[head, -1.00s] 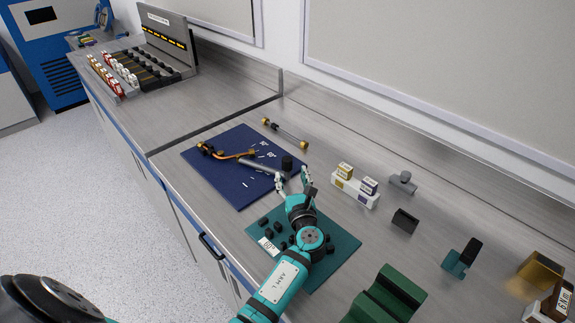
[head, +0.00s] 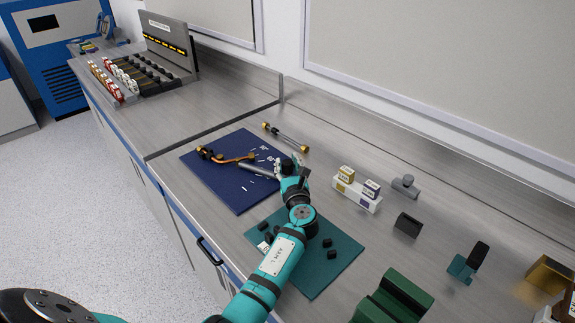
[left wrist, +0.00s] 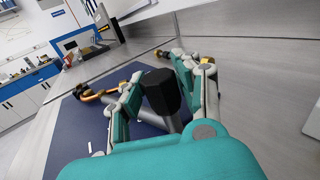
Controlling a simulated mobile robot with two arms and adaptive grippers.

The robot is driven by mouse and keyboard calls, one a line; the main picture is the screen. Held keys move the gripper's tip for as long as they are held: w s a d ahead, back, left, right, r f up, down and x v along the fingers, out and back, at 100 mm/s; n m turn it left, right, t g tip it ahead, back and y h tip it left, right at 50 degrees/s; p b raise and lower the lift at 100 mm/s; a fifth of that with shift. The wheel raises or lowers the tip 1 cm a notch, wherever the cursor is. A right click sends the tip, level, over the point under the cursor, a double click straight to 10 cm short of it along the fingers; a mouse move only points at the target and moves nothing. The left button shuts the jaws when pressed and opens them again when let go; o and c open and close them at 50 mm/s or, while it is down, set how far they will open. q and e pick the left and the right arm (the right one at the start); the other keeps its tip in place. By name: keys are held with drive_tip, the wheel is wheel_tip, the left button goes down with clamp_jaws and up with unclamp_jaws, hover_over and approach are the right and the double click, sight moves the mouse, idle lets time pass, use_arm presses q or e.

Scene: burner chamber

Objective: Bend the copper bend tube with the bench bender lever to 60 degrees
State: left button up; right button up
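The copper bend tube (head: 232,158) lies on the bender at the dark blue mat (head: 215,178), with brass pieces at its left end; it also shows in the left wrist view (left wrist: 90,97). The bender's grey lever (head: 258,170) runs right from it to an upright black knob (head: 288,163). My left gripper (head: 289,168) is at the knob. In the left wrist view the knob (left wrist: 161,92) stands between its two fingers, which look spread; any contact is hard to make out. Angle marks on the mat are partly hidden by the gripper. My right gripper is out of view.
A teal mat (head: 335,270) with small black blocks lies in front, partly under my left arm. A brass-ended rod (head: 285,137) lies behind the bender. A white holder (head: 357,194) with two small boxes, a dark block (head: 408,225) and a green cradle (head: 393,298) stand to the right.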

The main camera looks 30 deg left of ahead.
use_arm(q)
clamp_jaws()
